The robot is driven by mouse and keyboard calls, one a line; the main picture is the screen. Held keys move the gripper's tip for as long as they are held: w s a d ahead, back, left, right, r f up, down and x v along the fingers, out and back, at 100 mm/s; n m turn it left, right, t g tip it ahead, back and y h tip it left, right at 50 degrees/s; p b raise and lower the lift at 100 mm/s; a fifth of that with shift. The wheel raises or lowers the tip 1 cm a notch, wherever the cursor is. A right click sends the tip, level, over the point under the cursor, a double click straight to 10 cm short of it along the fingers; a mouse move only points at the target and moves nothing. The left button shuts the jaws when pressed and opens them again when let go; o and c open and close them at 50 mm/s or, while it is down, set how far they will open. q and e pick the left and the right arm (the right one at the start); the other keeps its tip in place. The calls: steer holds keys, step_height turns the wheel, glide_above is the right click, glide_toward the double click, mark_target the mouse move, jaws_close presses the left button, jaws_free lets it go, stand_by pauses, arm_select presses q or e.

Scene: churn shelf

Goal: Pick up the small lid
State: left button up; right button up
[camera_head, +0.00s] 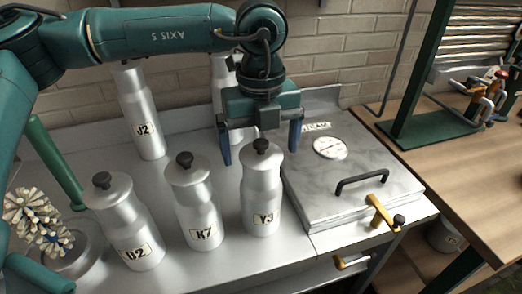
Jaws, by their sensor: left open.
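Several silver metal churns stand on the steel counter, each of the front ones closed by a small domed lid with a black knob. The lid of the churn marked Y3 (261,206) is a small silver lid (255,160) with a black knob (261,146). My left gripper (261,155) points down over this churn. Its two blue fingers are open and spread to the left and right of the knob, with nothing held. Whether they touch the lid cannot be told. My right gripper is not in view.
Churn K7 (202,225) and churn U2 (134,238) stand to the left. Churn J2 (147,125) stands behind, and another is partly hidden by my arm. A flat box lid with a black handle (362,181) lies right. A white-bristled brush (38,220) is at far left.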

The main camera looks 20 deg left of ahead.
arm_select(q)
steer(key=c, duration=1.1)
